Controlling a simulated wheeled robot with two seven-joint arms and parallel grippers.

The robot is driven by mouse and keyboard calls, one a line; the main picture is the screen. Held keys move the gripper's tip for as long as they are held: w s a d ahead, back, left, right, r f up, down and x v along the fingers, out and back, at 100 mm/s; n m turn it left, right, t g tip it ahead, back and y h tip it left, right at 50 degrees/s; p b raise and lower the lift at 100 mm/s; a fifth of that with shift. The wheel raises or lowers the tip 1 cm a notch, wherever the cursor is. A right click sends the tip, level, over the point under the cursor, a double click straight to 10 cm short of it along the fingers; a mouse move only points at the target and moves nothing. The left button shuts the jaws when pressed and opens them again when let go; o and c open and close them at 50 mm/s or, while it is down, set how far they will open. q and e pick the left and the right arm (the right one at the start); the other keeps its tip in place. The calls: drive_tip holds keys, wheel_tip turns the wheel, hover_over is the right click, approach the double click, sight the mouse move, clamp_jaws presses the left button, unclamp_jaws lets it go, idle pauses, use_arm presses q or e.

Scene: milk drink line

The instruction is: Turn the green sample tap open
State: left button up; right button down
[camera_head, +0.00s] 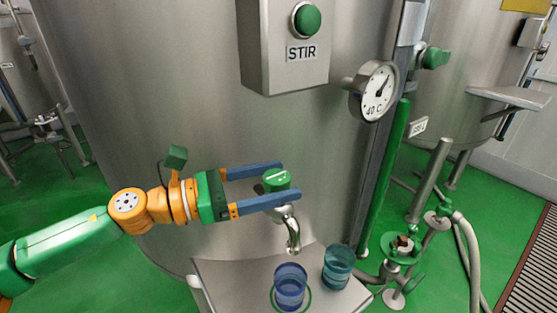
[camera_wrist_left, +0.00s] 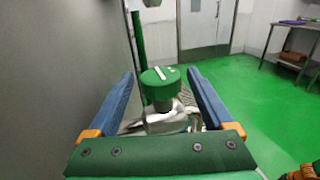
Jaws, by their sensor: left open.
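The green sample tap (camera_head: 276,180) is a round green knob with a white mark on top, above a curved metal spout (camera_head: 292,235) on the front of the steel tank. My left gripper (camera_head: 291,181) is open, with one blue finger on each side of the knob. In the left wrist view the green knob (camera_wrist_left: 160,83) stands between the open blue fingers of the left gripper (camera_wrist_left: 162,80), with gaps visible on both sides. Whether a finger touches it is hard to tell.
A blue cup (camera_head: 290,285) and a teal cup (camera_head: 338,266) stand on the steel shelf (camera_head: 225,280) below the spout. A STIR box (camera_head: 285,45) and a dial gauge (camera_head: 375,91) are above. Green pipe (camera_head: 385,180) and valves (camera_head: 403,245) stand to the right.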

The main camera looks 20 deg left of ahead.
use_arm(q)
drive_tip(key=shift+w+d, duration=0.15)
drive_tip(key=shift+d, duration=0.1)
drive_tip(key=shift+f, duration=0.1)
